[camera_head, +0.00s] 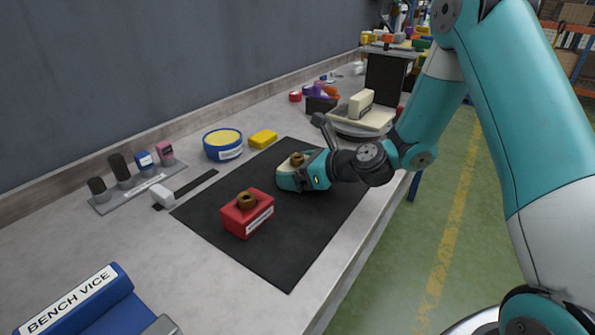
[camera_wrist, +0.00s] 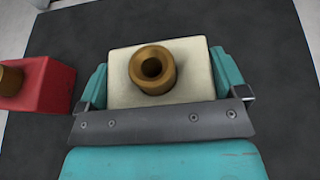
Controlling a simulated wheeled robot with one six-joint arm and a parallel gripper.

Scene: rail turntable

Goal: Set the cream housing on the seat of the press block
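The cream housing (camera_wrist: 122,95) is a block with a bronze bushing (camera_wrist: 152,69) on top. In the wrist view it sits between my gripper's (camera_wrist: 160,76) two teal fingers, which meet its left and right sides with no clear gap. In the head view my gripper (camera_head: 298,176) is low over the black mat with the housing in it; I cannot tell whether the housing touches the mat. A cream fixture (camera_head: 361,104) with an upright block on a flat plate, possibly the press block, stands on a round grey turntable (camera_head: 352,131) farther along the bench.
A red housing (camera_head: 247,216) with a bronze bushing stands on the black mat (camera_head: 285,262), left of my gripper. A blue tub (camera_head: 223,154), a yellow block (camera_head: 263,139) and a rack of tools (camera_head: 136,189) are near the wall. A blue bench vice (camera_head: 90,305) is at the front left.

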